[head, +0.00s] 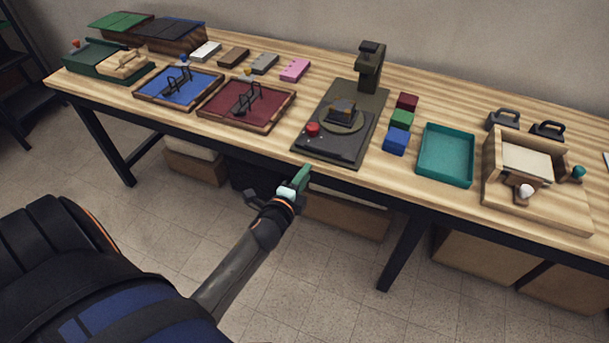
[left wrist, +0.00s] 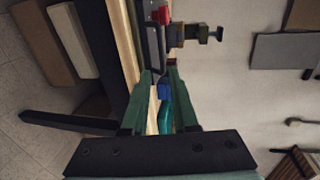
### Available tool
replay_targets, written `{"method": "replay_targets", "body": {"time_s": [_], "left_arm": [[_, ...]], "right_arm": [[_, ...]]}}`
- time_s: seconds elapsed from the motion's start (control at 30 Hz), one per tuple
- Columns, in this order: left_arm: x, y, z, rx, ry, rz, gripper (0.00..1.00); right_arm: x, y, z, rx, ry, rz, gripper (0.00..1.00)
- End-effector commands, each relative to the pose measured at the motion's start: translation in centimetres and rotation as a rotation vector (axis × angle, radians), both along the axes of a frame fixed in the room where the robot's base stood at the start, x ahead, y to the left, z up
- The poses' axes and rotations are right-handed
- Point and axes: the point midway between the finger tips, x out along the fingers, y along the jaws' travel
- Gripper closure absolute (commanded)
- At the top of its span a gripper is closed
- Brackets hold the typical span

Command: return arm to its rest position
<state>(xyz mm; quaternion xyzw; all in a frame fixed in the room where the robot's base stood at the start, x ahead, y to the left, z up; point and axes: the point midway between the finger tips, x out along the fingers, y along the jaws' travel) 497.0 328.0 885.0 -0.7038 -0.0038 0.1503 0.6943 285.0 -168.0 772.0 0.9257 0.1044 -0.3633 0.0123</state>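My left gripper (head: 301,178) hangs in front of the table's near edge, below the dark press machine. Its green fingers overlap into one shape in the head view. In the left wrist view the two fingers of my left gripper (left wrist: 158,74) stand apart with nothing between them; a blue block (left wrist: 164,91) and a teal tray (left wrist: 165,117) show farther off through the gap. The gripper is open and empty. My right gripper is in neither view.
The wooden table (head: 330,75) runs close beyond the gripper. On it stand the press machine (head: 335,150), a red tray (head: 228,112), a blue tray (head: 165,93), a teal tray (head: 445,160) and a wooden box (head: 500,190). Cardboard boxes (head: 345,215) sit underneath. The floor in front is clear.

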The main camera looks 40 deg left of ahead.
Motion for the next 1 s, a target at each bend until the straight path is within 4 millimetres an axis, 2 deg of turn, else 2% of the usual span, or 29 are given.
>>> {"method": "replay_targets", "body": {"time_s": [0.37, 0.47, 0.57, 0.73, 0.8, 0.9, 1.0], "left_arm": [[-0.1, -0.1, -0.1, -0.006, 0.002, 0.0, 0.73], [-1.3, -0.9, -1.2, -0.099, 0.018, 0.005, 0.73], [-4.5, -3.3, -3.9, -0.347, 0.066, 0.029, 0.73], [-12.4, -9.2, -8.6, -0.904, 0.218, 0.151, 0.73], [-15.4, -11.5, -9.8, -1.094, 0.282, 0.218, 0.73], [-18.7, -14.0, -10.8, -1.294, 0.358, 0.304, 0.73], [-20.6, -15.5, -11.2, -1.404, 0.405, 0.362, 0.73]], "right_arm": [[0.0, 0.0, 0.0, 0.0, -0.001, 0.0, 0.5], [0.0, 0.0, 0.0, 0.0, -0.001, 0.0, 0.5], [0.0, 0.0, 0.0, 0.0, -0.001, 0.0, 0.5], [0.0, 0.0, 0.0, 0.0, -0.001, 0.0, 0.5], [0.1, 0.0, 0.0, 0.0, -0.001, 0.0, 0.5], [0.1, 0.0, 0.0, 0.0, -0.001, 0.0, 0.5], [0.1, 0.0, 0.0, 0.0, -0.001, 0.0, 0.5]]}}
